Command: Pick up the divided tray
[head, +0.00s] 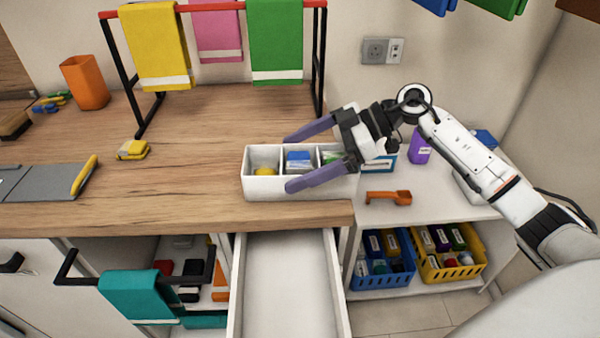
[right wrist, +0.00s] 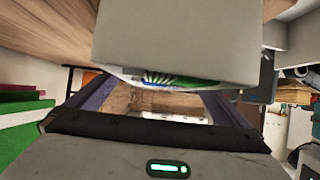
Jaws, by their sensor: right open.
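The divided tray (head: 264,187) is white and stands upright on the wooden counter near its front right corner. Its compartments hold a yellow thing (head: 265,171), a blue and white thing (head: 298,162) and a green thing (head: 333,156). My right gripper (head: 291,162) is open and reaches in from the right. One purple finger lies over the tray's back side, the other across its front; I cannot tell if they touch it. The gripper hides the tray's right end. In the right wrist view a pale wall, apparently the tray's (right wrist: 175,45), fills the top. My left gripper is out of view.
An open, empty drawer (head: 285,285) sits below the tray. An orange scoop-like thing (head: 388,197) and a purple container (head: 419,147) stand on the lower white surface at right. A towel rack (head: 111,68) stands behind.

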